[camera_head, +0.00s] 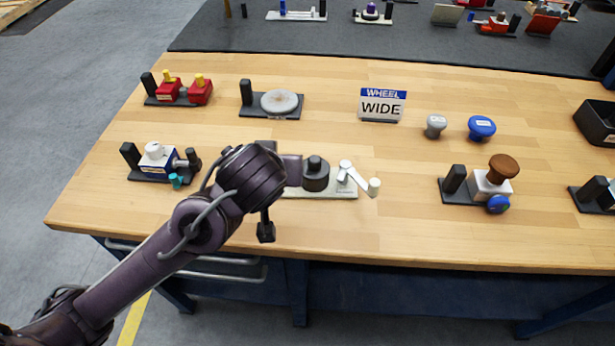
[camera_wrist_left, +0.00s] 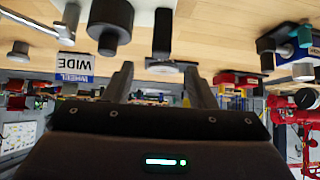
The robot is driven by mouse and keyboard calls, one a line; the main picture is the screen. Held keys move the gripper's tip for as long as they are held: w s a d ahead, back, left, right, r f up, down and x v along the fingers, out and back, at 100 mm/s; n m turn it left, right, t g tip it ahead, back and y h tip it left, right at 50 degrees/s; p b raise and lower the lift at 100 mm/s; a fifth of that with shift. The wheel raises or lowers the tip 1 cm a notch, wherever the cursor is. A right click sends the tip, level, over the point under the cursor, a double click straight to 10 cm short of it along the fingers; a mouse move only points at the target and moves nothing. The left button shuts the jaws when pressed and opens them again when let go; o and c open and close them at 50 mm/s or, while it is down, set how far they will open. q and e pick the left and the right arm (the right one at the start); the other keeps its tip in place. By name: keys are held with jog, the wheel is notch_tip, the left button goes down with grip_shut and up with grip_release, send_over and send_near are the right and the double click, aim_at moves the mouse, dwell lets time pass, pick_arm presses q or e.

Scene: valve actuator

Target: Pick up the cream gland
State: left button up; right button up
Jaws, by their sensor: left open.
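A cream cylinder (camera_head: 374,187), perhaps the gland, is at the right end of a white link on a fixture with a pale base plate (camera_head: 325,193) and a black cylinder (camera_head: 316,174). I cannot tell whether it is loose or fixed. A white cap (camera_head: 153,150) on a blue-and-white body is another pale part. My left gripper (camera_wrist_left: 158,70) is open and empty in the left wrist view, with the black cylinder (camera_wrist_left: 110,20) beside it. In the head view its arm covers the fixture's left end, and its fingertips are hidden.
A sign reading WHEEL WIDE (camera_head: 381,105) stands behind the fixture. A grey disc (camera_head: 279,102), red blocks (camera_head: 185,92), a grey knob (camera_head: 435,126) and a blue knob (camera_head: 481,128) are around it. A brown-knobbed fixture (camera_head: 488,184) is on the right. Wood between it and the cream cylinder is bare.

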pick_arm(q)
jog(key=x, duration=0.6)
jog(key=shift+f, duration=0.1)
jog(key=shift+s+f+x, duration=0.1)
jog(key=shift+s+x, duration=0.05)
jog(key=shift+x, duration=1.2)
jog(key=shift+s+f+x, duration=0.1)
jog(key=shift+f+x, duration=0.05)
jog(key=shift+x, duration=1.15)
jog(key=shift+a, duration=0.15)
grip_shut()
jog(key=shift+r, duration=0.15)
